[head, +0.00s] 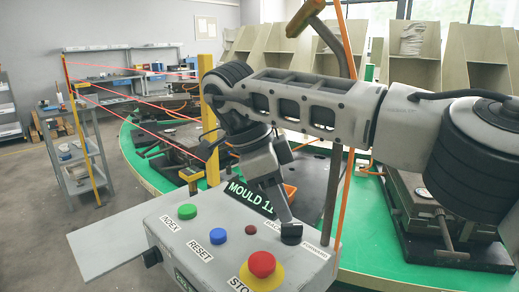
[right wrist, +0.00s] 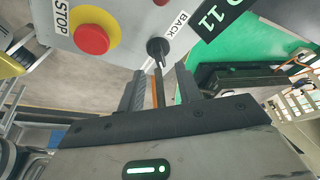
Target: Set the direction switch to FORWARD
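The grey control box (head: 180,245) stands in front of me. Its black direction switch (head: 291,233) sits at the upper right of the panel, between a partly covered label at its left and the FORWARD label (head: 314,250) at its right. In the right wrist view the switch (right wrist: 157,47) shows beside the word BACK; which setting it points to is unclear. My right gripper (head: 287,220) reaches down to the switch. In the wrist view its two fingers (right wrist: 161,72) are apart, with the knob just beyond the tips; contact cannot be told. My left gripper is not in view.
The panel also has a green INDEX button (head: 187,211), a blue RESET button (head: 218,236), a red STOP button (head: 262,264) and a small red lamp (head: 250,229). Behind is the green carousel table (head: 375,235) with moulds. A yellow post (head: 209,120) carries red beams.

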